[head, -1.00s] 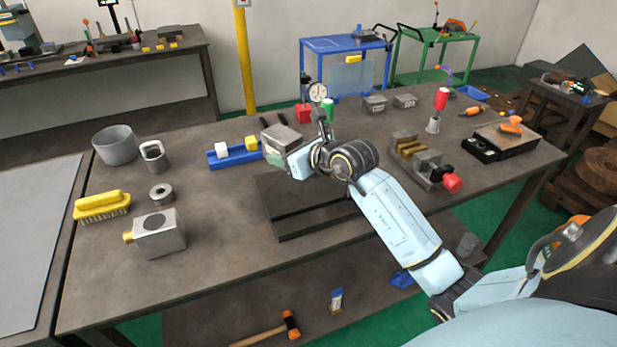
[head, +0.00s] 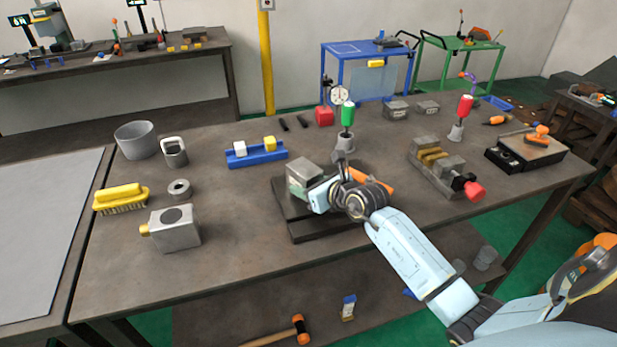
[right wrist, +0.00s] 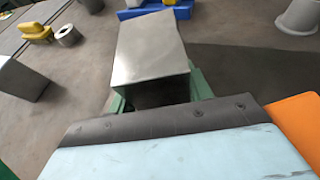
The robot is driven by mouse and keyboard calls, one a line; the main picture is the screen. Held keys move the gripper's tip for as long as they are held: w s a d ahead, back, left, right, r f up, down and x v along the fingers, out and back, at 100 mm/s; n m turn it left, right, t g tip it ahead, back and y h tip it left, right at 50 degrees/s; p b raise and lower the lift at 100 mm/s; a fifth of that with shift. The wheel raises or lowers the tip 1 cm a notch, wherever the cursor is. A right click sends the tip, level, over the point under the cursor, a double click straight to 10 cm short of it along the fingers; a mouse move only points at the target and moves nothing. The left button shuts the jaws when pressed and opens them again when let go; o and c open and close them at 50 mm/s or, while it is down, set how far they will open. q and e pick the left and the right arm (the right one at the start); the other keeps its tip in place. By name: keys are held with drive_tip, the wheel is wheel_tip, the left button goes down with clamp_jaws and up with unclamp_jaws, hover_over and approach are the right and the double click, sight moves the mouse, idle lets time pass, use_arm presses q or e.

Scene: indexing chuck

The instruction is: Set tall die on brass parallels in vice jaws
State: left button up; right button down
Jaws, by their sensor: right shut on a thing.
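The tall die, a plain grey metal block (head: 303,172), is in my right gripper (head: 313,188), over the rear left of a dark plate. I cannot tell if it touches the plate. In the right wrist view the die (right wrist: 150,50) stands out past the finger ends, with green finger edges on both sides. The vice (head: 452,182) is at the right of the bench, with brass parallels (head: 432,156) between its grey jaws and a red handle knob (head: 474,190) in front. The vice is well apart from my right gripper. My left gripper is not in view.
The dark plate (head: 302,230) lies under my right arm, with an orange thing (head: 374,179) partly hidden behind the wrist. A green-handled tool (head: 346,116) and a red-handled tool (head: 463,108) stand behind. A blue tray (head: 258,159) is at left. Bench between plate and vice is clear.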

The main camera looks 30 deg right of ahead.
drive_tip(key=shift+r, duration=0.15)
drive_tip(key=c, duration=0.9)
unclamp_jaws()
drive_tip(key=shift+f, duration=0.2)
drive_tip(key=shift+o, duration=1.4)
drive_tip(key=shift+r, duration=0.15)
